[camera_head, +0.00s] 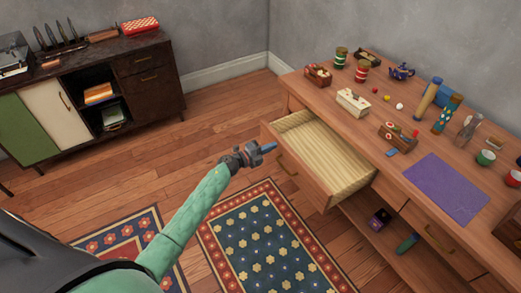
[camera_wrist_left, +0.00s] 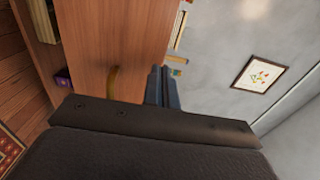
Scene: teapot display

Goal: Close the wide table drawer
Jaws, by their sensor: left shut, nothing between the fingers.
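The wide table drawer (camera_head: 318,158) is pulled out from the left part of the wooden table (camera_head: 411,172). Its inside is pale, striped and looks empty, and its front carries a curved handle (camera_head: 285,165). My left gripper (camera_head: 268,148) is shut and empty, close to the left end of the drawer front. I cannot tell whether it touches the front. In the left wrist view the gripper fingers (camera_wrist_left: 165,88) are together, in front of a wooden panel (camera_wrist_left: 125,45) with a curved handle (camera_wrist_left: 112,82). My right gripper is not in view.
The table top holds a purple mat (camera_head: 445,188), a teapot (camera_head: 401,72), a white box (camera_head: 353,102) and several small items. A second drawer handle (camera_head: 438,240) is at the right. Patterned rugs (camera_head: 268,240) lie on the floor. A dark cabinet (camera_head: 95,85) stands at the left wall.

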